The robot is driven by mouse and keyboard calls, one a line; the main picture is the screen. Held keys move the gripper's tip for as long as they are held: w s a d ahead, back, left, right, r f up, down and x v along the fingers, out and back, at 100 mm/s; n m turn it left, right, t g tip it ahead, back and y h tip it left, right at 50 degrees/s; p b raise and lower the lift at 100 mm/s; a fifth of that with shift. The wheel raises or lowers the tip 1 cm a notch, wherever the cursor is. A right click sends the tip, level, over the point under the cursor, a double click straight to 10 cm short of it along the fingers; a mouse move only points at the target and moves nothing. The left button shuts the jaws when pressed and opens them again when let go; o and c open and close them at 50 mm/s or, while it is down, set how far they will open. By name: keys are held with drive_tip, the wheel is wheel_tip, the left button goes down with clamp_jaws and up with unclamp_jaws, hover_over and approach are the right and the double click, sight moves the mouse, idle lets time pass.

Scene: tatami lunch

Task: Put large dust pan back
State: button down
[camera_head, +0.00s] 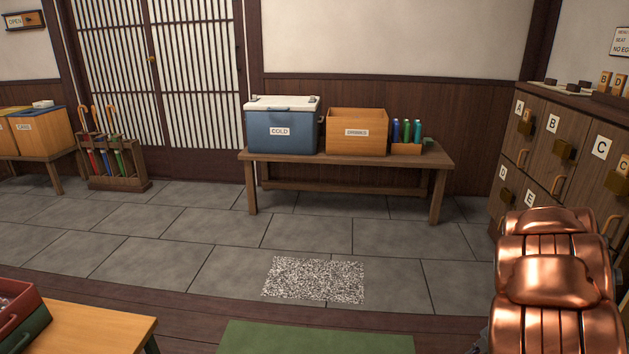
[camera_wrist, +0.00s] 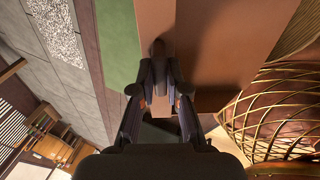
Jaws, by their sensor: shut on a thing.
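My gripper (camera_wrist: 160,88) shows in the wrist view, its two dark fingers closed around a short dark handle. The handle leads to a broad, flat brown piece with upright sides, which looks like the large dust pan (camera_wrist: 209,40). The pan fills the upper middle of that view, and its far end is cut off by the frame. In the head view neither my gripper nor the pan shows; only a copper-coloured shape, apparently part of my arm, stands at the lower right.
A bench (camera_head: 290,156) bears a blue cooler (camera_head: 281,137), a drinks box (camera_head: 356,141) and bottles. Lettered lockers (camera_head: 540,140) stand at right, an umbrella stand (camera_head: 113,180) at left. A speckled mat (camera_head: 314,280) lies on clear stone floor. A yellow-topped table (camera_head: 90,330) is near left. A gold-netted round thing (camera_wrist: 280,115) is beside my gripper.

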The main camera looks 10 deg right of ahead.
drive_tip(key=shift+s, duration=0.15)
drive_tip(key=shift+w+r+p, duration=0.15)
drive_tip(key=shift+w+p, duration=0.05)
drive_tip(key=shift+p, duration=0.4)
drive_tip(key=shift+w+p, duration=0.1)
drive_tip(key=shift+p, duration=0.3)
drive_tip(key=shift+w+d+g+p, duration=0.1)
drive_tip(key=shift+w+g+p, duration=0.3)
drive_tip(key=shift+p, duration=0.75)
drive_tip(key=shift+w+f+g+p, duration=0.15)
drive_tip(key=shift+f+g+p, duration=0.15)
drive_tip(key=shift+p, duration=0.45)
drive_tip(key=shift+w+p, duration=0.3)
drive_tip(key=shift+p, duration=0.35)
drive_tip(key=shift+w+f+g+p, duration=0.25)
drive_tip(key=shift+g+p, duration=0.25)
drive_tip(key=shift+p, duration=0.15)
drive_tip(key=shift+w+d+f+g, duration=0.1)
drive_tip(key=shift+w+f+g, duration=0.15)
drive_tip(key=shift+w+g, duration=0.25)
drive_tip(key=shift+w, duration=0.15)
